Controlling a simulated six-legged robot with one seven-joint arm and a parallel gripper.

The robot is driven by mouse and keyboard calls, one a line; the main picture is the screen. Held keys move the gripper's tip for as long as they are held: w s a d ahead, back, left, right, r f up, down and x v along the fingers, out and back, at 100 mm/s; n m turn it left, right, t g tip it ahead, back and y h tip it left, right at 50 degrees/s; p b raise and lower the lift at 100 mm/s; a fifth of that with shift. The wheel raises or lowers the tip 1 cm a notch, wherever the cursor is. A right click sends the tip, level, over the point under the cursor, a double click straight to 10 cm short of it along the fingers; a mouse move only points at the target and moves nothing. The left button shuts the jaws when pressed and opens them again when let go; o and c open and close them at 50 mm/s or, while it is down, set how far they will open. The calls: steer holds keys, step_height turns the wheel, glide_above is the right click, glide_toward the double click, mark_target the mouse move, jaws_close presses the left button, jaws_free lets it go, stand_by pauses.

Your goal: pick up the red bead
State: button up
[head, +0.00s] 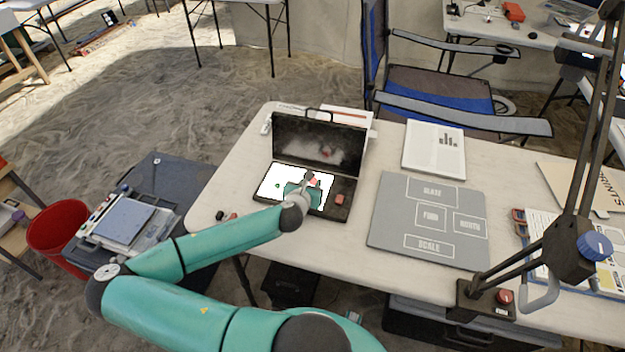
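An open black case (349,187) stands on the table with its lid raised at the back. A bright white panel (270,184) fills the left part of its base. My gripper (310,181) is over the white panel, reached from the lower left by my teal arm. A small red spot (314,182), possibly the red bead, shows right at the gripper's tip; I cannot tell whether it is between the fingers. The fingers are too small to read as open or shut. A red block-like piece (339,199) sits in the dark right part of the case, apart from the gripper.
A grey sorting mat (387,230) with labelled boxes lies right of the case. A printed sheet (420,162) lies behind it. A lamp arm (575,175) rises at the right. Small dark and red items (226,216) lie at the table's left edge. A blue chair (440,90) stands behind.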

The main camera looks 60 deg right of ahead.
steer(key=shift+s, duration=0.1)
jaws_close()
steer(key=shift+r, duration=0.15)
